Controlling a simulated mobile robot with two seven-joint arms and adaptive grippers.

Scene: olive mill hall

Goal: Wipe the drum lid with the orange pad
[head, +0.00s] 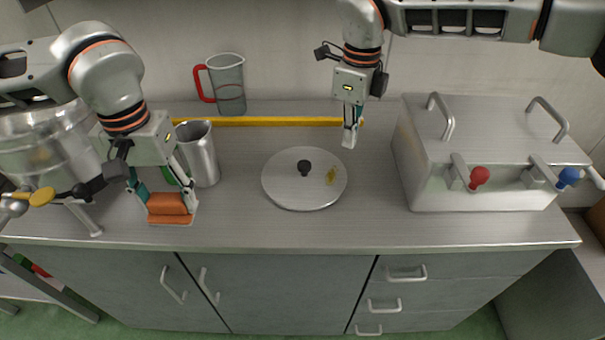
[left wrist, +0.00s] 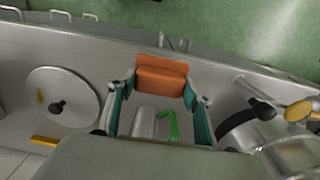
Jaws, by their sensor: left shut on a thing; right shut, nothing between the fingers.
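The drum lid (head: 282,182) is a round steel disc lying on the counter, with a black knob (head: 304,167) in its middle and a yellow smear (head: 331,176) right of the knob. The lid also shows at the left of the left wrist view (left wrist: 75,86). My left gripper (head: 166,203) is shut on the orange pad (head: 170,214), left of the lid and near the counter's front; the pad also shows in the left wrist view (left wrist: 161,78). I cannot tell whether the pad touches the counter. My right gripper (head: 349,143) is shut and empty, behind the lid's right side.
A metal jug (head: 203,155) with a green handle stands just behind my left gripper. Behind are a yellow bar (head: 270,122) and a clear jug (head: 230,85) with a red handle. A steel box (head: 480,130) stands right. The counter between pad and lid is clear.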

